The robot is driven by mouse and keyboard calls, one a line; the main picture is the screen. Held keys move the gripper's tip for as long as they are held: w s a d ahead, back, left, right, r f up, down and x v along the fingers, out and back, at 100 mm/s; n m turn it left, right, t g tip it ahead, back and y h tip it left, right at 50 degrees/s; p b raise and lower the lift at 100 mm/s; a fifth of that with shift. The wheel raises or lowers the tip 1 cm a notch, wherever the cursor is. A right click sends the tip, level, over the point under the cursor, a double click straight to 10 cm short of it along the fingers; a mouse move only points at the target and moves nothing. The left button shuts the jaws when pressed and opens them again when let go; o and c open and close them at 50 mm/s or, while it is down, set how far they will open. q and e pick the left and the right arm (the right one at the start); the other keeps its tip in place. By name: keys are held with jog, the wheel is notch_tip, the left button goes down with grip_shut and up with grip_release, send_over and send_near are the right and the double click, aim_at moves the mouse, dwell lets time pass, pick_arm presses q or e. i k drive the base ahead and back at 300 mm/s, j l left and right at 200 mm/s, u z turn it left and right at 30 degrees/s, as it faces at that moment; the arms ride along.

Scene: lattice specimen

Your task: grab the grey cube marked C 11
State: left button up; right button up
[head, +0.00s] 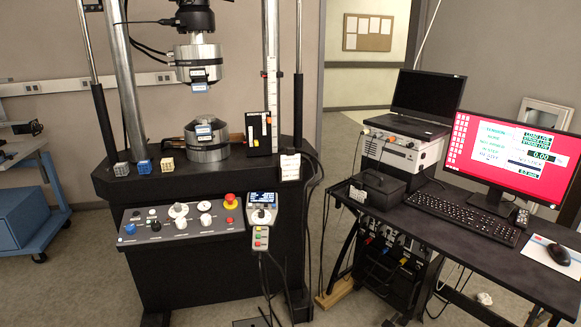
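Three small lattice cubes stand in a row at the left of the black testing machine's ledge. The left one is a grey cube (121,169), the middle one a blue cube (145,167), and the right one a tan cube (167,165). Marks on the cubes are too small to read, so I cannot tell which bears C 11. A small light block (203,129) sits on the lower round metal platen (208,150). Neither of my grippers is in view.
The upper platen (198,70) hangs above the lower one. The control panel (185,220) with knobs and a red stop button is below the ledge. A handheld pendant (262,215) hangs at the ledge's front. A desk with a monitor (515,150) and keyboard (462,217) stands right.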

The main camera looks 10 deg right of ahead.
aim_at(121, 169)
jog(key=i+j, duration=1.65)
jog(key=i, duration=0.05)
